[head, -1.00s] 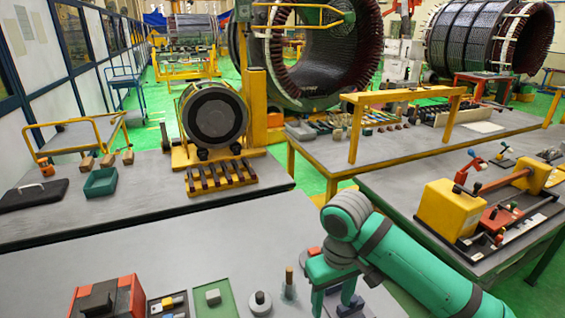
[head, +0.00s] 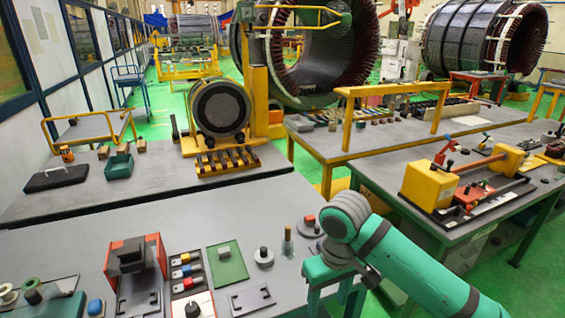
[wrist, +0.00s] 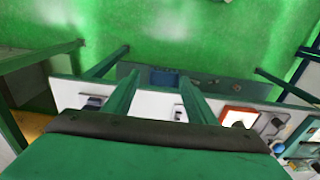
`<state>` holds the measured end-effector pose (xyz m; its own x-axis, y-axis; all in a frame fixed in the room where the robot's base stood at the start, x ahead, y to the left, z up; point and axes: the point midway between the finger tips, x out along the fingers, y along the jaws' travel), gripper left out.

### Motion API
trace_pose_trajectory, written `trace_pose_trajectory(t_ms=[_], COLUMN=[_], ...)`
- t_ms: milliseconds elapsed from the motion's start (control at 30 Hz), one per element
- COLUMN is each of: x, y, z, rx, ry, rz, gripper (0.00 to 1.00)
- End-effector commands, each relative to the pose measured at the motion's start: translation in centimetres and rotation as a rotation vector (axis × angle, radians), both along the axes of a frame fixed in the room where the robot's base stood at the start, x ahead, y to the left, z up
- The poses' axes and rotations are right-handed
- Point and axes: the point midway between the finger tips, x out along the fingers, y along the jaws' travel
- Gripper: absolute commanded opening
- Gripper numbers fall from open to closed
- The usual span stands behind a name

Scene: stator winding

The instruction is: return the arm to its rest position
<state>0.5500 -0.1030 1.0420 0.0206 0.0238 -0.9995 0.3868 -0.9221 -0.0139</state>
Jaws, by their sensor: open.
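My green arm (head: 400,255) reaches in from the lower right of the head view and bends at a round joint. My gripper (head: 335,298) points down at the right end of the near workbench (head: 190,222), and its tips are cut off by the lower picture edge. In the wrist view my gripper (wrist: 158,80) shows two green fingers set apart with nothing between them. Green floor (wrist: 200,35) and a strip of bench with small parts lie beyond the fingers.
A red-sided box (head: 150,252), a green plate (head: 227,262), grey knobs and an upright peg (head: 287,242) stand left of my gripper. A bench with a yellow-and-red fixture (head: 434,185) is on the right. Free bench top lies behind the small parts.

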Motion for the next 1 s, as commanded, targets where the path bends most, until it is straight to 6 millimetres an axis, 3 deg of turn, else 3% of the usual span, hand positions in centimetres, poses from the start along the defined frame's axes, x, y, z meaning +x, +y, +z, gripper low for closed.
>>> trace_pose_trajectory(t_ms=[467,800,1000], x=[3.0,6.0,7.2], y=[8.5,19.6,24.8], z=[-1.3,-0.6,0.8], rx=[0.236,0.591,0.804], ry=[-0.151,-0.367,-0.504], rz=[0.069,0.097,0.06], gripper=[0.51,0.51,0.51])
